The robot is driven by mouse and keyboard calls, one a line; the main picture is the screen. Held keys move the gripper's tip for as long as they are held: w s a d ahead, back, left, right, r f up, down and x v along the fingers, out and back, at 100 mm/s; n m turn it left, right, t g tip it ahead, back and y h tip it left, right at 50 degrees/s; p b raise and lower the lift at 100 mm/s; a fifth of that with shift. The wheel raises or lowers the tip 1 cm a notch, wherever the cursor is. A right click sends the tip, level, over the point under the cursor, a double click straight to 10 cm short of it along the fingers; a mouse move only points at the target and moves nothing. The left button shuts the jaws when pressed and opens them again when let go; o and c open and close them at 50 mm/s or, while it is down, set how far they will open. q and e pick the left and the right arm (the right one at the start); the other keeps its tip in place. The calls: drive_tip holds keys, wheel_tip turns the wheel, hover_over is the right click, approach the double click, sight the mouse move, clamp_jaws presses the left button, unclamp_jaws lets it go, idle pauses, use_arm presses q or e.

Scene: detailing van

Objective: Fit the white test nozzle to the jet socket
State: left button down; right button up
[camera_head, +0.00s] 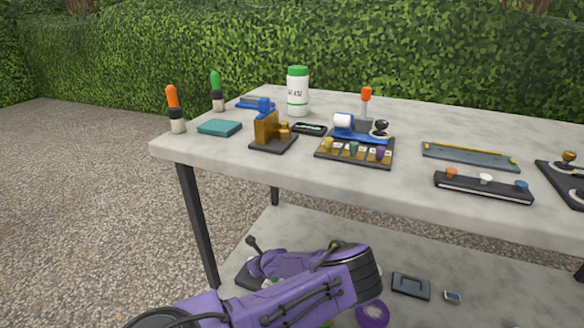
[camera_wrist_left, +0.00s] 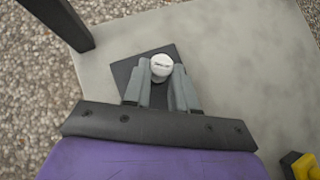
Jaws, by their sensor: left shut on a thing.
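My left gripper (camera_wrist_left: 160,84) is shut on a white round-topped piece (camera_wrist_left: 161,65) with small dark lettering, seen end-on in the left wrist view. It is over a dark square plate (camera_wrist_left: 148,62) at the lower shelf; whether the piece touches the plate cannot be told. In the head view my purple arm hides most of that gripper. On the table, a dark rack (camera_head: 482,189) holds an orange, a white (camera_head: 485,179) and a blue piece. A brass-coloured block (camera_head: 266,127) with a blue top stands on a dark base. I cannot tell which thing is the jet socket. My right gripper is out of view.
The tabletop (camera_head: 230,160) also carries a white bottle (camera_head: 297,92), a teal pad (camera_head: 219,127), a sorted tray (camera_head: 355,151) and a flat blue-grey tray (camera_head: 470,157). A table leg (camera_wrist_left: 62,20) stands near my left gripper. A yellow-and-black thing (camera_wrist_left: 301,166) is on the shelf.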

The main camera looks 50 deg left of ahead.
use_arm(q)
drive_tip(key=shift+f, duration=0.45)
idle(0.5)
drive_tip(key=c, duration=0.8)
unclamp_jaws()
drive_tip(key=p+v, duration=1)
drive_tip(key=p, duration=0.1)
drive_tip(key=shift+d+r, duration=0.2)
drive_tip(key=shift+r, duration=0.05)
drive_tip(key=shift+f, duration=0.1)
